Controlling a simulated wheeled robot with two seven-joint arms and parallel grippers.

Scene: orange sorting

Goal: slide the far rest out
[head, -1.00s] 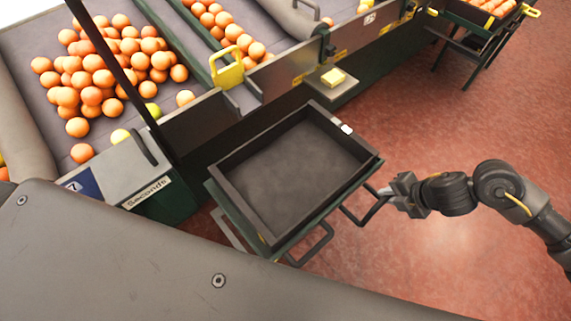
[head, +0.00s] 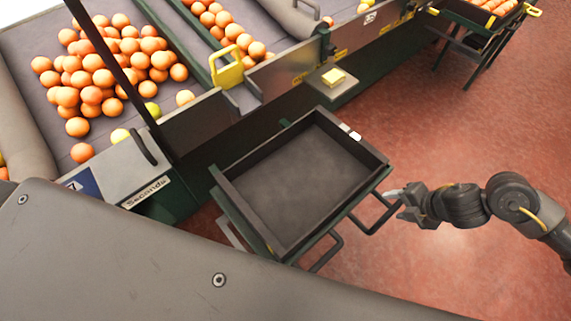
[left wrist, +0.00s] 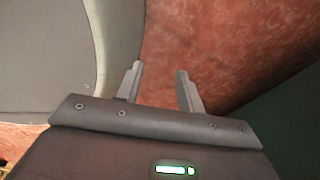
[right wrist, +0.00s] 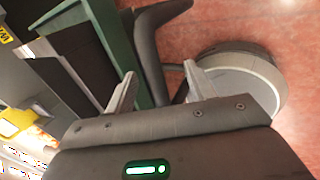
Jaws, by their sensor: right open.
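The far rest (head: 376,221) is a dark bent loop that sticks out from the right side of the green-framed stand, under the black crate (head: 378,164). My right gripper (head: 396,194) is at the loop's outer end in the head view. In the right wrist view its fingers (right wrist: 160,84) are apart, with the dark bar of the rest (right wrist: 150,55) showing between them; I cannot tell whether they touch it. A second dark loop (head: 330,252) sticks out nearer to me. My left gripper (left wrist: 158,78) is open and empty in the left wrist view, and out of the head view.
The crate is empty. The sorting bench, with oranges (head: 90,85) and a "Seconds" plate (head: 147,191), stands to the left and behind. A small shelf (head: 332,90) juts out behind the crate.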

